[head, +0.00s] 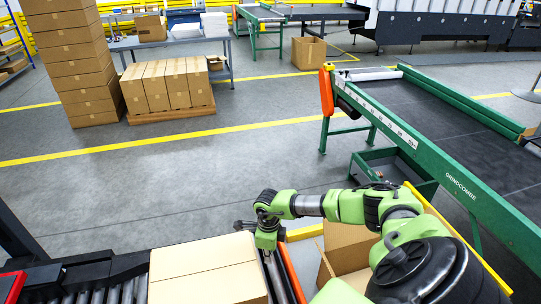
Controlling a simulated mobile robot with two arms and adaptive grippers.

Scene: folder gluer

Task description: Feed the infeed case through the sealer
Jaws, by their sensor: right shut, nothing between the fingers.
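A closed brown case (205,272) lies at the bottom of the head view, on a roller conveyor (120,293). A seam runs across its top. The lower part of the case is cut off by the picture edge. My right arm reaches in from the lower right, and my right gripper (242,225) is at the far edge of the case, close to its far right corner. The gripper is shut and empty; I cannot tell whether it touches the case. Dark machine parts (70,270) at the lower left may belong to the sealer. My left gripper is not in view.
An orange rail (291,272) runs along the case's right side. An open carton (345,247) stands right of it, partly behind my arm. A green-framed belt conveyor (440,115) fills the right. Stacked cartons (72,65) stand far left. The middle floor is clear.

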